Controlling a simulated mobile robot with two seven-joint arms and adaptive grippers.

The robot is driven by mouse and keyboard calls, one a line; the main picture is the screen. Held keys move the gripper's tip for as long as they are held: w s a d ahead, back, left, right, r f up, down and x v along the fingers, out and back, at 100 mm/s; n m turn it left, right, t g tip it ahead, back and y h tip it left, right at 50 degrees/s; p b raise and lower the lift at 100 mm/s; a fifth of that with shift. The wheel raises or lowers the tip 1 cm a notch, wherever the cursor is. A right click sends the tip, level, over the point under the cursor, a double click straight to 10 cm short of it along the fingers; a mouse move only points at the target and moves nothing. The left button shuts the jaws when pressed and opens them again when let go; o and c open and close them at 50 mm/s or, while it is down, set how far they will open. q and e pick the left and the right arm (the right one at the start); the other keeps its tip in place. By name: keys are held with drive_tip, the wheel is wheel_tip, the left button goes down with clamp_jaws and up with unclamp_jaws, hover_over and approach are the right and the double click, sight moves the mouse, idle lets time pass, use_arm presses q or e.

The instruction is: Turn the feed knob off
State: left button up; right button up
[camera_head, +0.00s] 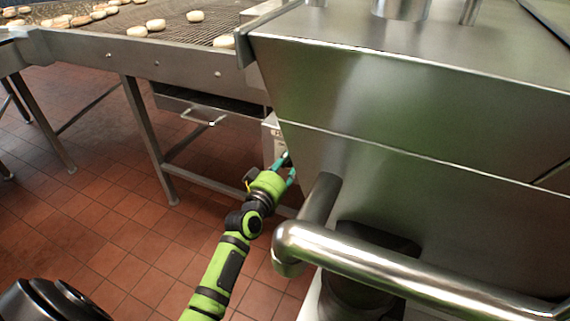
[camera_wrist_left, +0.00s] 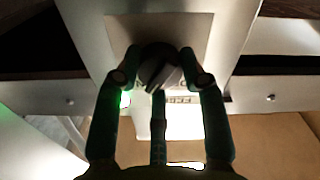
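The feed knob (camera_wrist_left: 158,66) is dark and round with a paler raised grip bar, which lies at a slant in the left wrist view. It sits on a pale metal plate (camera_wrist_left: 195,28) on the control box (camera_head: 272,141), beside the steel hood. My left gripper (camera_head: 289,168) is at this box, and its fingers stand on both sides of the knob in the left wrist view (camera_wrist_left: 160,58). A third finger is below the knob. I cannot tell whether the fingertips touch it. In the head view the knob is hidden. My right gripper is out of view.
A large steel hood (camera_head: 400,110) and a thick pipe (camera_head: 400,278) stand close to the right of my left arm. The conveyor (camera_head: 170,45) carries several doughnuts at the back left. A drawer handle (camera_head: 203,119) is below it.

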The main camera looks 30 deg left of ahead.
use_arm(q)
drive_tip(key=shift+c, duration=0.8)
drive_tip(key=shift+n+p, duration=0.35)
drive_tip(key=shift+n, duration=0.55)
drive_tip(key=n+p, duration=0.1)
drive_tip(key=n, duration=0.2)
drive_tip(key=shift+n, duration=0.3)
drive_tip(key=n+p, duration=0.1)
drive_tip(key=n, duration=0.2)
drive_tip(key=shift+n, duration=1.7)
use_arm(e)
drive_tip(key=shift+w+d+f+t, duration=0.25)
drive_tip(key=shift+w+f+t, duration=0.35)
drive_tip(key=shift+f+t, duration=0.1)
